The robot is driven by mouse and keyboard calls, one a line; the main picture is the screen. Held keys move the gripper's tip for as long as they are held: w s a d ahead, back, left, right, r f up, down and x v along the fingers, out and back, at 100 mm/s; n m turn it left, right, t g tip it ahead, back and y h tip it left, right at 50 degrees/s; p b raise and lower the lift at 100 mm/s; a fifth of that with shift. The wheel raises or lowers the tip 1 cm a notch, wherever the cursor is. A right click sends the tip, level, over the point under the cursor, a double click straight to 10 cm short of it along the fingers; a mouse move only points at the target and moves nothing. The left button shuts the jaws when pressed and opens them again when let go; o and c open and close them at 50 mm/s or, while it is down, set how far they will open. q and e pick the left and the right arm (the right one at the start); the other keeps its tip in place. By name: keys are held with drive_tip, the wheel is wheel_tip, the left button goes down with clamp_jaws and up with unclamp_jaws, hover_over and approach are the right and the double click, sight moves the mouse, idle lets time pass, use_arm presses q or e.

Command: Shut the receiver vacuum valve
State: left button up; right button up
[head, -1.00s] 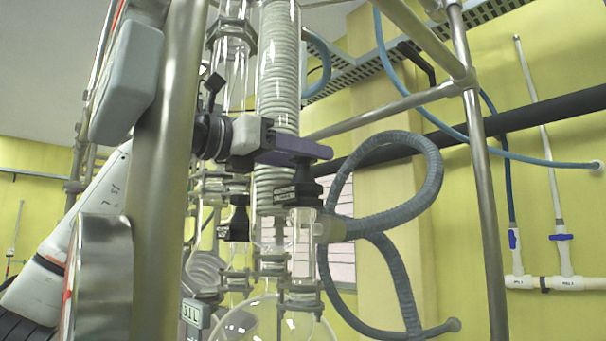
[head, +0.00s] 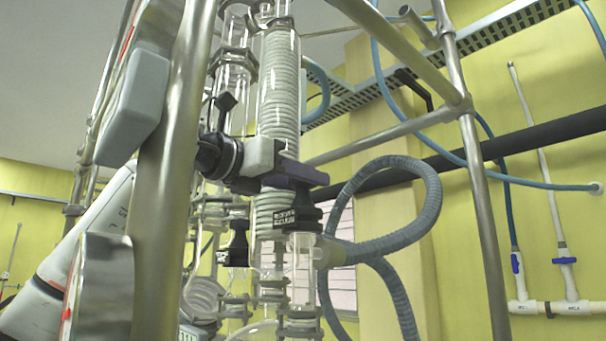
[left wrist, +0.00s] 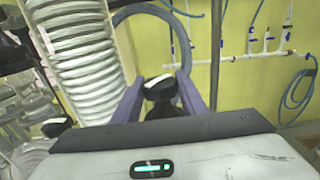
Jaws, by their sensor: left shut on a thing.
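The receiver vacuum valve (head: 304,213) is black with a dark label and sits on top of a clear glass piece beside the coiled condenser. In the left wrist view its black knob (left wrist: 161,88) with a white mark stands between the purple fingers. My left gripper (head: 308,175) reaches in from the left behind a steel post and is shut on this knob. In the head view the fingers hide most of the knob. The right gripper is not in view.
A steel post (head: 172,170) stands close in front of my left arm. The coiled glass condenser (head: 279,85) is right behind the gripper. A grey corrugated hose (head: 432,200) loops to the right of the valve. Another black valve (head: 238,243) is lower left.

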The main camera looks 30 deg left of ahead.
use_arm(q)
drive_tip(key=shift+w+r+m+g+h+p, duration=0.1)
drive_tip(key=shift+m+g+h+p, duration=0.3)
drive_tip(key=shift+m+h+p, duration=0.65)
drive_tip(key=m+g+h+p, duration=0.2)
drive_tip(key=h+p, duration=0.1)
drive_tip(key=h, duration=0.1)
drive_tip(key=shift+g+p, duration=0.3)
drive_tip(key=shift+p, duration=0.1)
drive_tip(key=shift+f+m+g+h+b, duration=0.2)
drive_tip(key=shift+m+g+h+b, duration=0.2)
drive_tip(key=shift+m+h, duration=0.2)
drive_tip(key=shift+m+g+h, duration=0.85)
drive_tip(key=shift+g, duration=0.15)
drive_tip(key=o, duration=0.9)
drive_tip(key=shift+c, duration=0.2)
drive_tip(key=shift+f+n+t+y+b, duration=0.2)
drive_tip(key=shift+n+t+y+b, duration=0.5)
drive_tip(key=shift+t+b, duration=0.3)
drive_tip(key=shift+n+t+y+b, duration=0.3)
drive_tip(key=shift+n+y+b, duration=0.1)
drive_tip(key=shift+y, duration=0.1)
drive_tip(key=shift+r, duration=0.25)
